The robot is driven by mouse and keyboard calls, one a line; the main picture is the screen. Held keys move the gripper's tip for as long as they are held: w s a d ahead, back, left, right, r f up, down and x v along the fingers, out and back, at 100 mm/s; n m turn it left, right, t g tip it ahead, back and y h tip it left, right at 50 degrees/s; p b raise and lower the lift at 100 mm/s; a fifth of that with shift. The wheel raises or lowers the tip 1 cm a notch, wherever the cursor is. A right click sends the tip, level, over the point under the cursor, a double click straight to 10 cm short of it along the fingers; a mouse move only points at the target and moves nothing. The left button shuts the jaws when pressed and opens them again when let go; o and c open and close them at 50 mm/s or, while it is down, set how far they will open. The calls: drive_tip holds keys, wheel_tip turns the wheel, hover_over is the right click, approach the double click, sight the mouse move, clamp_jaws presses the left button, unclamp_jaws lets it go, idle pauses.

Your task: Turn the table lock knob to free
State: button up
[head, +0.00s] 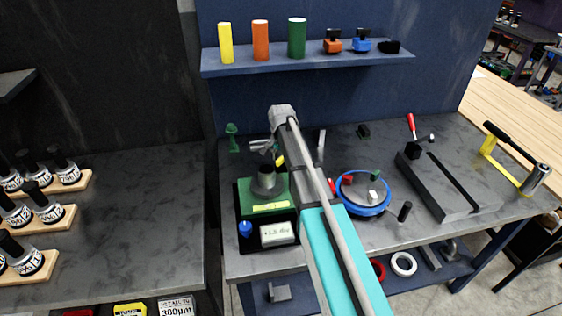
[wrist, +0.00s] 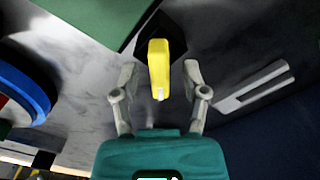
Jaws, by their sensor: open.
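A yellow lock knob (wrist: 158,66) shows in the wrist view, a narrow upright-looking bar with a small white mark at its near end. It sits by a dark angular base (wrist: 178,35). My gripper (wrist: 160,72) is open, with one finger on each side of the knob and a visible gap on both sides. Whether the fingers are level with the knob in depth, I cannot tell. In the head view a bit of yellow (head: 280,160) shows beside my gripper (head: 262,147); my arm hides much around it. The green positioner (head: 250,209) stands just in front.
A white readout (head: 278,233) and a blue knob (head: 245,229) are at the positioner's front. A blue round tray (head: 364,208) with small blocks is to the right. A dark slotted rail (head: 440,190) lies further right. A shelf (head: 300,64) with coloured cylinders hangs behind.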

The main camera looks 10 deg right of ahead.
drive_tip(key=shift+c, duration=0.2)
clamp_jaws()
drive_tip(key=shift+n, duration=0.3)
drive_tip(key=n, duration=0.3)
drive_tip(key=shift+n, duration=0.4)
drive_tip(key=n, duration=0.4)
drive_tip(key=shift+n, duration=0.4)
idle(0.4)
